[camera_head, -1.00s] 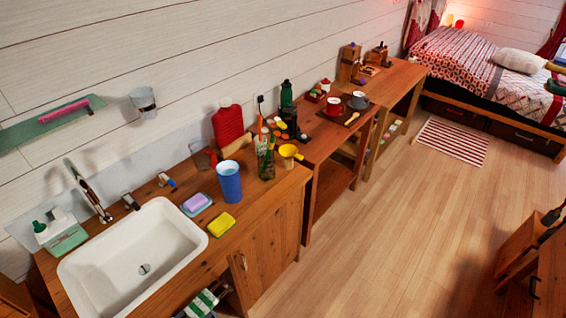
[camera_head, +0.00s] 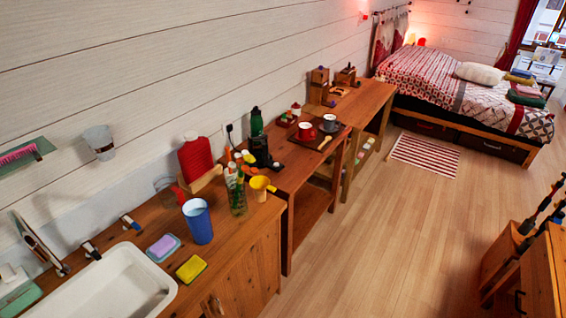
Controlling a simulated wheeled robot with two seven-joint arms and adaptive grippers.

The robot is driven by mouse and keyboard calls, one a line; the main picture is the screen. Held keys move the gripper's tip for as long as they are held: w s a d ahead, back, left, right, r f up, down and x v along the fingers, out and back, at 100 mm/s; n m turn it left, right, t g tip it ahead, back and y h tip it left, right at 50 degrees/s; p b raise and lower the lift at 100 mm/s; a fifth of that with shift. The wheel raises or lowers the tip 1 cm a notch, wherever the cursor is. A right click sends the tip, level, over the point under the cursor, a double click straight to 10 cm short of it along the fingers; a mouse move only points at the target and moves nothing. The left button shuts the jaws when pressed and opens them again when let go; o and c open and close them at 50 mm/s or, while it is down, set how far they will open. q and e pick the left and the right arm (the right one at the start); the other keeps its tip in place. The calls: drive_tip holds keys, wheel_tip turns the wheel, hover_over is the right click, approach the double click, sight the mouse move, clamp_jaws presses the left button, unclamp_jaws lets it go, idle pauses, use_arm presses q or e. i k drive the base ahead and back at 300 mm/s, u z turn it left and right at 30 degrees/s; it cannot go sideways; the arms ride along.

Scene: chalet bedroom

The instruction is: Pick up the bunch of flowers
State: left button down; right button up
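I cannot make out a bunch of flowers for certain. A clear, greenish glass container (camera_head: 237,195) with green and orange bits at its top stands on the sink counter, and its contents are too small to tell. It stands between a blue cup (camera_head: 198,222) and a yellow funnel-like item (camera_head: 261,187). Neither of my grippers shows in the head view.
The wooden counter (camera_head: 245,232) with a white sink (camera_head: 115,288) runs along the left wall, with more tables beyond it. A bed (camera_head: 430,75) stands at the back. Wooden furniture (camera_head: 535,270) is at the right. The wooden floor (camera_head: 390,240) between is clear.

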sight(249, 157)
drive_tip(key=z, duration=0.05)
drive_tip(key=i, duration=1.25)
drive_tip(key=u, duration=0.8)
